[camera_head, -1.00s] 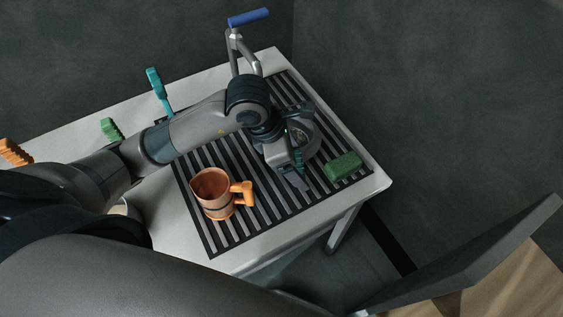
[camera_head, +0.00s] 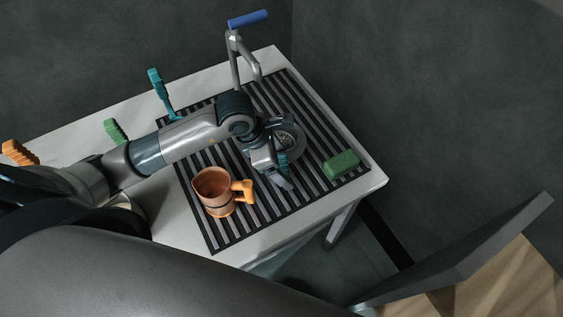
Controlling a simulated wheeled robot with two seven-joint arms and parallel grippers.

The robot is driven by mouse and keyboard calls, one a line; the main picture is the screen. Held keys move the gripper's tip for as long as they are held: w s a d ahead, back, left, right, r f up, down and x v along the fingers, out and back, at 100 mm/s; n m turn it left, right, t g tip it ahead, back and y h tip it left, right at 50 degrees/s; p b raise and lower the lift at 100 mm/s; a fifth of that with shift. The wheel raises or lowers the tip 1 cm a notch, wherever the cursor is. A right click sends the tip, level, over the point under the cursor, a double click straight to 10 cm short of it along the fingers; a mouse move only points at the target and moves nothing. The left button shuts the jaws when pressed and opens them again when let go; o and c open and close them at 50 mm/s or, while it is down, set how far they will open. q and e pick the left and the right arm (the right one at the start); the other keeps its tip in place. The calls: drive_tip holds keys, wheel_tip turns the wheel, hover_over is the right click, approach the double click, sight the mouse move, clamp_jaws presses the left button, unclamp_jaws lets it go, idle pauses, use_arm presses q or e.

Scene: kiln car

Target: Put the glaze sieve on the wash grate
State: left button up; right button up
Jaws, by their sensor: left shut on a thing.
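The glaze sieve, a round grey rim with mesh (camera_head: 291,136), is over the right middle part of the wash grate. The wash grate (camera_head: 228,242) is a dark slatted rack on a pale table. My left gripper (camera_head: 283,173) reaches in from the left and is shut on the sieve, at its near side. A teal part shows between the jaws. The gripper and wrist hide part of the sieve. I cannot tell whether the sieve touches the slats. My right gripper is not in view.
A copper mug (camera_head: 213,196) with an orange handle stands on the grate's near left part. A green block (camera_head: 341,164) lies at its right corner. A tap with a blue handle (camera_head: 248,18) rises behind. Teal (camera_head: 158,90), green (camera_head: 115,131) and orange (camera_head: 18,152) items stand left.

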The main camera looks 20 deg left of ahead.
use_arm(q)
drive_tip(key=shift+f, duration=0.5)
drive_tip(key=o, duration=1.9)
drive_tip(key=shift+f, duration=0.1)
drive_tip(key=shift+o, duration=0.2)
drive_tip(key=b+v, duration=0.2)
drive_tip(key=v, duration=1)
drive_tip(key=shift+b, duration=0.3)
drive_tip(key=shift+s, duration=0.15)
